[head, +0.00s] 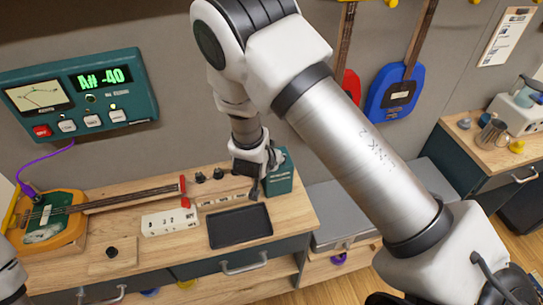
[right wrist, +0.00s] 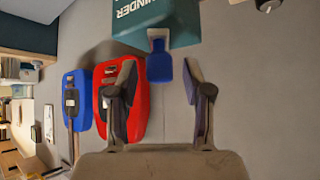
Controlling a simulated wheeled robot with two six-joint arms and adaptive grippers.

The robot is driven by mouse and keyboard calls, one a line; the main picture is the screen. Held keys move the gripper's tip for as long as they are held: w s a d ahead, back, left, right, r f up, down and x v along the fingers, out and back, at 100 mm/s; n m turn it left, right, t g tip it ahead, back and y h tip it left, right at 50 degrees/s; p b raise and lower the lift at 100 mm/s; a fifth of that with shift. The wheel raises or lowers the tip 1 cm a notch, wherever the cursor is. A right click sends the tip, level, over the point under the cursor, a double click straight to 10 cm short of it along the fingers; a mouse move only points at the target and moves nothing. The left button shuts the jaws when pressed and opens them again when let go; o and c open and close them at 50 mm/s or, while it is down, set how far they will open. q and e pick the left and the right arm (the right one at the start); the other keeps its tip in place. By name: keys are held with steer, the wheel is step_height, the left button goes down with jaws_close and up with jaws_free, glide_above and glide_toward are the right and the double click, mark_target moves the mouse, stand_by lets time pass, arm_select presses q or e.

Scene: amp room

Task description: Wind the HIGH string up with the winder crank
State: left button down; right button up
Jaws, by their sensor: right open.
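The teal winder box (head: 281,178) stands at the right end of the wooden bench. In the right wrist view, the box (right wrist: 158,20) shows white "WINDER" lettering, with a blue paddle-shaped piece (right wrist: 159,68), seemingly the crank, at its edge. My right gripper (head: 256,186) is beside the box. It is open, and in the wrist view its fingers (right wrist: 159,80) stand either side of the blue piece, with gaps. A guitar (head: 45,218) with an orange body lies at the bench's left, neck pointing right. The HIGH string cannot be told apart. My left gripper is out of view.
The wall tuner (head: 85,93) reads "A# -40"; a purple cable (head: 38,166) runs towards the guitar. A black tray (head: 240,226), a white labelled plate (head: 170,222) and a small board with a black knob (head: 112,252) lie on the bench. Guitars hang behind.

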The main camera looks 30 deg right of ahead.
step_height(320, 180, up, 10)
steer(key=shift+f, duration=0.1)
stand_by(0.5)
